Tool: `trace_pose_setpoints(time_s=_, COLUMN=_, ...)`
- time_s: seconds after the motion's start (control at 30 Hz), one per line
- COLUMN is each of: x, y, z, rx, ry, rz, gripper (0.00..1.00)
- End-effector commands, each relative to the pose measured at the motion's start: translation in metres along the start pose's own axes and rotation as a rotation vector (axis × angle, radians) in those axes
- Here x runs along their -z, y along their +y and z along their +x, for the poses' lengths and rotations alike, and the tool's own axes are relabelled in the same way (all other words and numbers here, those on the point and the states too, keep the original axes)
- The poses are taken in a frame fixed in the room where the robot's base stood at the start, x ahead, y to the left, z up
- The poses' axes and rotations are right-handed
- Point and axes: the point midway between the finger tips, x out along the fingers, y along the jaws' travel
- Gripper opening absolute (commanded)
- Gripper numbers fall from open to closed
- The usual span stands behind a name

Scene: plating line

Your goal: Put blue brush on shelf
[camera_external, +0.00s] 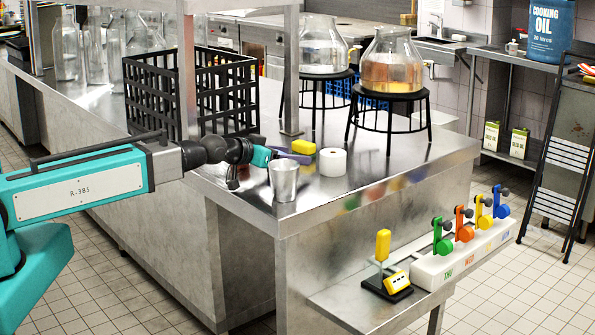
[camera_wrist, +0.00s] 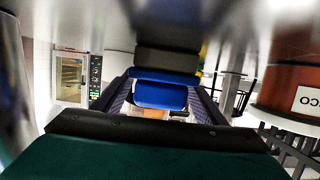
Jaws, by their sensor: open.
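My gripper (camera_external: 301,158) reaches over the near part of the steel counter, with its teal body and purplish fingers low beside a yellow block. In the wrist view, its two dark purplish fingers (camera_wrist: 162,97) stand apart, open. A blue thing with a dark grey upper part, likely the blue brush (camera_wrist: 160,95), shows between them; I cannot tell whether either finger touches it. I cannot make out the brush in the outside view. A low steel shelf (camera_external: 345,300) projects from the counter's right side. Which shelf the task means is not clear.
A metal cup (camera_external: 284,181) and a white roll (camera_external: 332,162) stand close to my gripper, with the yellow block (camera_external: 303,147) behind. A black crate (camera_external: 160,92) and glass flasks on stands (camera_external: 389,95) are farther back. Coloured levers (camera_external: 465,224) occupy the low shelf.

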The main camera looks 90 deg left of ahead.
Motion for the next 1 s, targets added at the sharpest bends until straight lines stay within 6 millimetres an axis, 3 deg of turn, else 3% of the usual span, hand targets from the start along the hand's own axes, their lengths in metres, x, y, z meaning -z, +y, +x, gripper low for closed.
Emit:
trace_pose_setpoints(time_s=0.27, x=0.003, y=0.000, z=-0.004, rx=0.000, ry=0.000, rz=0.000, gripper=0.65)
trace_pose_setpoints(time_s=0.83, x=0.002, y=0.000, z=-0.053, rx=0.000, ry=0.001, rz=0.000, gripper=0.65)
trace_pose_setpoints(time_s=1.0, x=0.000, y=0.000, z=-0.050, rx=0.000, ry=0.001, rz=0.000, gripper=0.65)
